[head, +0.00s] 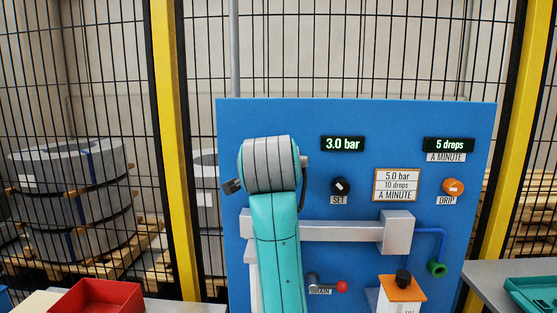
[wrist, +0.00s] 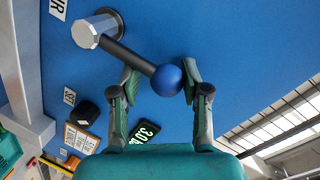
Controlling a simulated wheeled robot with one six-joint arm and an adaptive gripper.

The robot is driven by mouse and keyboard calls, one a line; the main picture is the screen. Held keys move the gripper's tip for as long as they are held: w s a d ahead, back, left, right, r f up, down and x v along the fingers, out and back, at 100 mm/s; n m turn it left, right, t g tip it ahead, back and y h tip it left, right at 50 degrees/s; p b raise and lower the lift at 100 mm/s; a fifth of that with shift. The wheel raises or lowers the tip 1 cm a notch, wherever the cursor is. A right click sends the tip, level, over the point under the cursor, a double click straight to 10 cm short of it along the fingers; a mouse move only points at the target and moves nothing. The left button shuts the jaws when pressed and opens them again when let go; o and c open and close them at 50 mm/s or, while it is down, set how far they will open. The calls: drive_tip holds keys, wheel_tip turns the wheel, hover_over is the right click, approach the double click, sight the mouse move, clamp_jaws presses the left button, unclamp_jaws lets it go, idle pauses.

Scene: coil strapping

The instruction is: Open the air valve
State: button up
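The air valve shows in the wrist view as a silver hexagonal hub (wrist: 90,31) on the blue panel, with a dark lever (wrist: 130,56) ending in a blue ball knob (wrist: 167,80). A partly cut-off label reading "IR" (wrist: 58,8) is beside the hub. My gripper (wrist: 160,80) is open, its two fingers on either side of the ball end. The right fingertip is close against the ball; I cannot tell if it touches. The left fingertip is by the lever, apart from the ball. In the head view my arm hides the air valve and my gripper.
A grey beam (head: 340,231) crosses the panel. A red bin (head: 95,298) is at lower left.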

drive_tip(key=shift+o, duration=1.3)
drive_tip(key=shift+a+f, duration=0.15)
drive_tip(key=shift+f, duration=0.05)
drive_tip(key=shift+r, duration=0.2)
drive_tip(key=shift+s, duration=0.1)
drive_tip(key=v, duration=1.1)
drive_tip(key=shift+s, duration=0.35)
